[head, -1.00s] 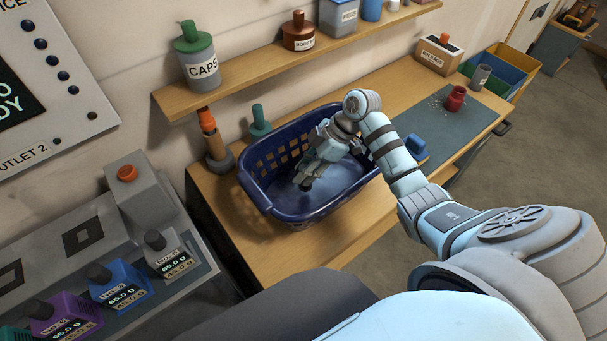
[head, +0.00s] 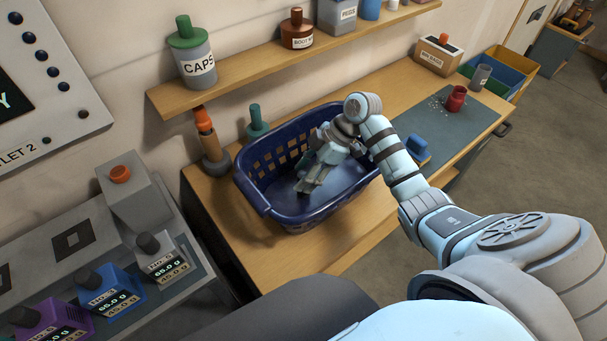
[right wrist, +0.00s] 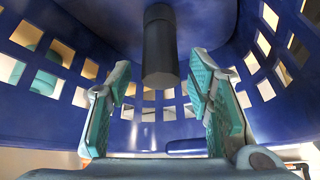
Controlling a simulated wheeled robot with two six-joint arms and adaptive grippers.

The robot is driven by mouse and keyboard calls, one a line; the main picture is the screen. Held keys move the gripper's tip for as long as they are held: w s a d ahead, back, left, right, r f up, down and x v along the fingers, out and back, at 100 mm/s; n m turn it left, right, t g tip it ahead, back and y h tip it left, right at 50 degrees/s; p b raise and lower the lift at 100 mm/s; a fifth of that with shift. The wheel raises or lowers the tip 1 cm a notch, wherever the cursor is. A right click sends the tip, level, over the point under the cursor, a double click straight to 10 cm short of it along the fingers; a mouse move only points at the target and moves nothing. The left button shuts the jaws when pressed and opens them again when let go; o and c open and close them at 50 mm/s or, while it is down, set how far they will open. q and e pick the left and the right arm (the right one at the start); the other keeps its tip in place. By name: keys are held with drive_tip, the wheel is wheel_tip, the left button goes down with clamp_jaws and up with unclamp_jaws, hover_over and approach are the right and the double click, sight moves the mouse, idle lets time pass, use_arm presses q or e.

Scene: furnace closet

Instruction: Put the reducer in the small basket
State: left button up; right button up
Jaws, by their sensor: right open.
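The blue basket (head: 265,203) with square holes in its walls stands on the wooden bench. My right gripper (head: 306,188) reaches down inside the basket. In the right wrist view my right gripper (right wrist: 165,105) is open, with its two teal-padded fingers apart. A dark grey stepped cylinder, which looks like the reducer (right wrist: 159,50), shows between and beyond the fingers against the basket's blue inside, with visible gaps on both sides. In the head view the gripper hides it. My left gripper is not in view.
A shelf (head: 250,78) with jars runs along the wall above the basket. An orange-topped item (head: 208,140) and a green-topped item (head: 256,125) stand close behind it. A blue object (head: 418,147), a grey mat (head: 430,125) and a red jar (head: 456,98) lie to the right.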

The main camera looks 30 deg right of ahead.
drive_tip(key=v, duration=1.1)
drive_tip(key=shift+d, duration=0.1)
